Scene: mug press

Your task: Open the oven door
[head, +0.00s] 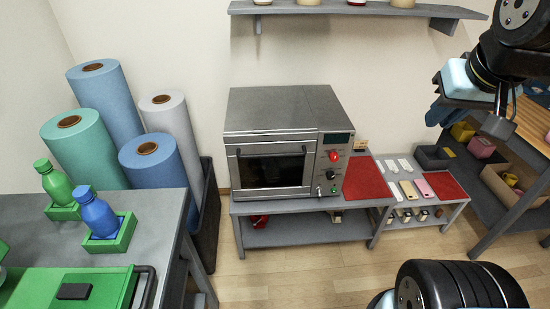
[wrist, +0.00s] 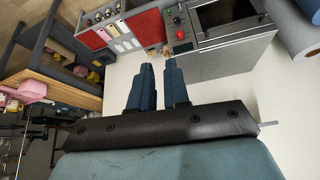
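The oven (head: 281,145) is a grey metal box on a low grey table against the back wall. Its door (head: 270,168) has a dark window and looks closed, with a dark handle bar (head: 272,151) across the top. To the right of the door is a control panel with a red knob (head: 334,156). The oven (wrist: 230,22) also shows at the top right of the wrist view, seen rotated. My gripper (head: 466,122) is at the upper right, well away from the oven. In the wrist view its two dark fingers (wrist: 160,72) stand apart with nothing between them.
Large rolls (head: 163,165) stand left. A workbench with green and blue bottles (head: 95,212) is front left. A wall shelf (head: 355,10) hangs above. Floor before the oven is clear.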

